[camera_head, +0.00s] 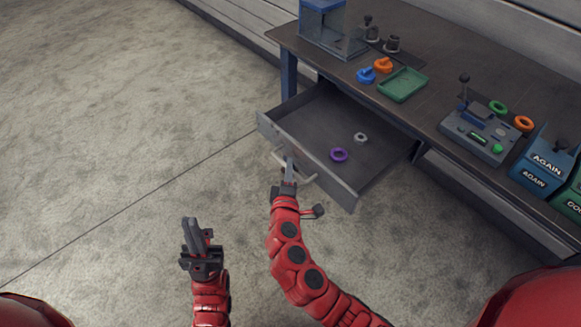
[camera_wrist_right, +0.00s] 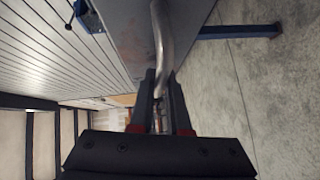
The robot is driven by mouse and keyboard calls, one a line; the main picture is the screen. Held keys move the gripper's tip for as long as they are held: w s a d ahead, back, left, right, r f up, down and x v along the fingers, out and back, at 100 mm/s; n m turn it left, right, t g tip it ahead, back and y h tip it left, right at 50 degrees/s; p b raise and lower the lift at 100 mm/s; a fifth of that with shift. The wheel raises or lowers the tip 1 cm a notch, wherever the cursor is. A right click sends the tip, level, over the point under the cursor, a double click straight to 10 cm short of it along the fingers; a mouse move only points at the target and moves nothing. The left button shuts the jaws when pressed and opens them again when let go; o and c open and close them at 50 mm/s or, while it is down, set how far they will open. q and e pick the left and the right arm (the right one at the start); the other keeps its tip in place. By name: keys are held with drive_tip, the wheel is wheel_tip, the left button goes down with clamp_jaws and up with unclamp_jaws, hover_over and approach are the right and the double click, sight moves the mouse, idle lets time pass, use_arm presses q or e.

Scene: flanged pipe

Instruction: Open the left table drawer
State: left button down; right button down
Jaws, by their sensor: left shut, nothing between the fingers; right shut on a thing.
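The left table drawer (camera_head: 318,160) is pulled well out from under the table (camera_head: 440,110). A purple ring (camera_head: 339,155) and a small grey ring (camera_head: 361,138) lie inside it. My right gripper (camera_head: 289,172) is shut on the drawer handle (camera_head: 307,181), a curved bar on the drawer front. The right wrist view shows the metal handle (camera_wrist_right: 161,40) running between the fingers (camera_wrist_right: 160,95). My left gripper (camera_head: 195,236) is shut and empty, held over the floor to the left of the drawer, apart from it.
On the table stand a glass tank (camera_head: 333,32), blue (camera_head: 366,75) and orange (camera_head: 383,65) parts, a green tray (camera_head: 403,84), a control box (camera_head: 480,131) and a blue bin (camera_head: 543,165). The floor (camera_head: 120,130) to the left is clear.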

drive_tip(key=c, duration=0.9)
unclamp_jaws()
drive_tip(key=shift+a, duration=0.1)
drive_tip(key=s, duration=0.5)
drive_tip(key=s+a+r+b, duration=0.1)
drive_tip(key=s, duration=0.5)
drive_tip(key=s+r+b, duration=0.1)
drive_tip(key=s, duration=0.5)
drive_tip(key=shift+a+r, duration=0.2)
drive_tip(key=shift+a, duration=0.2)
